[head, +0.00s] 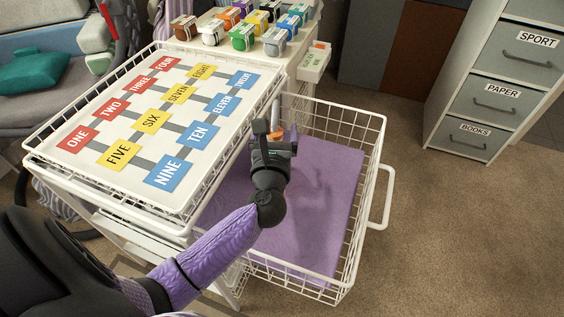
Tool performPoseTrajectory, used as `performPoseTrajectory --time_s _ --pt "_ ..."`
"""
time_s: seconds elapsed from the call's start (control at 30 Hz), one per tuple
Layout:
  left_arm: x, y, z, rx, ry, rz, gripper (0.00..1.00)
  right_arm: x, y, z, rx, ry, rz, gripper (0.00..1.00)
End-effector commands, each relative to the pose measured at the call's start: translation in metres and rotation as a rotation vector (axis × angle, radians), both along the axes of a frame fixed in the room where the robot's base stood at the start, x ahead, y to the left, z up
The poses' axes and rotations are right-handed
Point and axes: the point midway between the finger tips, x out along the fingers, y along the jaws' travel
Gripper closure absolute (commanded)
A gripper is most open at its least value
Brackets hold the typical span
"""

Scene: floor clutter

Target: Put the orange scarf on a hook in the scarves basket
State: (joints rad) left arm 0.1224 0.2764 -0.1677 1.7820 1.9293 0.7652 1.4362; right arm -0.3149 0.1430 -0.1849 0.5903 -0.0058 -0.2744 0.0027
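My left gripper (277,130) is above the pulled-out white wire basket (372,165), near its back left part. A small orange piece (277,134) shows between or just behind its fingers. I cannot tell whether this is the orange scarf or whether the fingers grip it. The wire basket has a purple lining (325,190) on its floor. No scarves label or hook can be made out on it. My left arm and gripper hide part of its left side. My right gripper is not in view.
A white wire-rimmed tray (110,180) with numbered cards stands left of the basket. Several colored jars (243,37) and a small white labelled box (314,62) are behind. A drawer cabinet (498,100) stands at the right. Carpet (450,230) right of the basket is clear.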

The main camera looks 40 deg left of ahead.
Motion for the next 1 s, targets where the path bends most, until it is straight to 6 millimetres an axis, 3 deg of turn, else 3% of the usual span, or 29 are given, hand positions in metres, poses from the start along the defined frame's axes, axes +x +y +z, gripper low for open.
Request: performPoseTrajectory --time_s 0.17,0.4,0.6,1.0 --pt "-0.004 -0.003 0.000 -0.001 0.002 -0.001 0.07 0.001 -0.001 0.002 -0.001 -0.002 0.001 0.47" --pt "-0.054 -0.032 0.001 -0.003 0.004 -0.001 0.07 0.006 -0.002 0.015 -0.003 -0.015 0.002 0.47" --pt "-0.082 -0.049 0.000 -0.002 0.003 0.000 0.07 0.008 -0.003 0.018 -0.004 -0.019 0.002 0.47" --pt "-0.085 -0.051 0.000 0.000 0.000 0.000 0.07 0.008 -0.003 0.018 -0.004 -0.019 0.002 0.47"
